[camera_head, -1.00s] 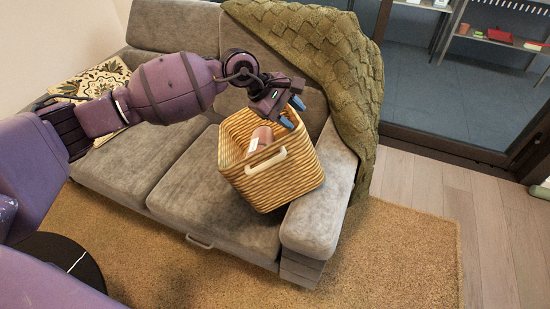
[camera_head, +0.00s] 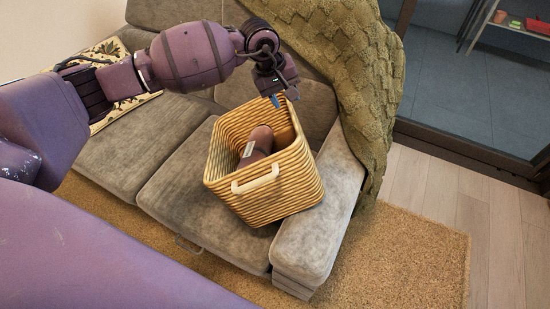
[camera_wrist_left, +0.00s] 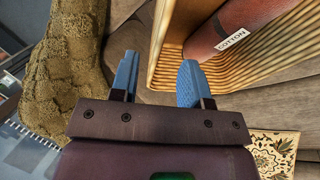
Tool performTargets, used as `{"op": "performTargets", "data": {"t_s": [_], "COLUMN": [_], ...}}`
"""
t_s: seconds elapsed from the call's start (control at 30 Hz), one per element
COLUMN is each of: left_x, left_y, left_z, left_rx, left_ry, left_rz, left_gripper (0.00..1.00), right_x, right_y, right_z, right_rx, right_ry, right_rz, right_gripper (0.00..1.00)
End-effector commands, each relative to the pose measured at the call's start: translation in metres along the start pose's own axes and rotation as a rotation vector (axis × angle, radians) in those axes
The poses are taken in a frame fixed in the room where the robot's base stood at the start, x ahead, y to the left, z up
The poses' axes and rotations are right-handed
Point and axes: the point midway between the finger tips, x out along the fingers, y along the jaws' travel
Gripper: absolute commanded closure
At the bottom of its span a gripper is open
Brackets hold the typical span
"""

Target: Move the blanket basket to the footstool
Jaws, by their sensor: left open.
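The blanket basket (camera_head: 290,192) is a woven tan basket with a pale handle on its front, standing on the right seat of the grey sofa. A reddish-brown rolled blanket (camera_head: 260,141) lies in it; its label reads COTTON in the left wrist view (camera_wrist_left: 258,22). My left gripper (camera_head: 279,99) is at the basket's far rim. In the left wrist view, its blue fingers (camera_wrist_left: 160,76) are apart, one outside the basket wall and the other over the inner side. I cannot tell how deep they reach. My right gripper is out of view. No footstool is visible.
The grey sofa (camera_head: 170,188) has an armrest (camera_head: 318,225) close to the basket's right side. A green knitted throw (camera_head: 365,100) hangs over the sofa's right back. A patterned cushion (camera_head: 103,110) is at left. The tan rug (camera_head: 410,262) is clear at front right.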

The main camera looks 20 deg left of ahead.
Motion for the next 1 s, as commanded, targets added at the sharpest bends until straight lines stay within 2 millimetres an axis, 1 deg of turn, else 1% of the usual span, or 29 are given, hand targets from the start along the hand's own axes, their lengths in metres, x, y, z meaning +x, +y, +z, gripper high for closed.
{"op": "performTargets", "data": {"t_s": [0.03, 0.1, 0.2, 0.3, 0.53, 0.83, 0.9, 1.0], "left_x": [0.009, 0.019, 0.035, 0.046, 0.058, 0.099, 0.102, 0.102], "left_y": [-0.001, -0.001, -0.002, -0.001, -0.001, -0.004, -0.004, -0.003], "left_z": [0.001, 0.002, 0.002, 0.002, 0.002, 0.004, 0.004, 0.003], "left_rx": [-0.002, -0.002, -0.003, -0.002, -0.002, -0.003, -0.002, -0.001], "left_ry": [-0.005, -0.007, -0.007, -0.006, -0.005, -0.008, -0.005, -0.002], "left_rz": [-0.002, -0.002, -0.003, -0.002, 0.000, -0.002, -0.002, -0.001], "left_gripper": [0.57, 0.57, 0.57, 0.57, 0.57, 0.57, 0.57, 0.57], "right_x": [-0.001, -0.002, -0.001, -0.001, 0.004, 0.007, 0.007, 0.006], "right_y": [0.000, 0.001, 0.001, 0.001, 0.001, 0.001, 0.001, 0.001], "right_z": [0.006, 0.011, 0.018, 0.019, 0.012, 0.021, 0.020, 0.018], "right_rx": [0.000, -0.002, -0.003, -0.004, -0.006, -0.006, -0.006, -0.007], "right_ry": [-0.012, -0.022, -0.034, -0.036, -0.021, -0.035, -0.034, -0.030], "right_rz": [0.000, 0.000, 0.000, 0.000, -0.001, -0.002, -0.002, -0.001], "right_gripper": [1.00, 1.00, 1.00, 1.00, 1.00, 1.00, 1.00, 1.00]}}
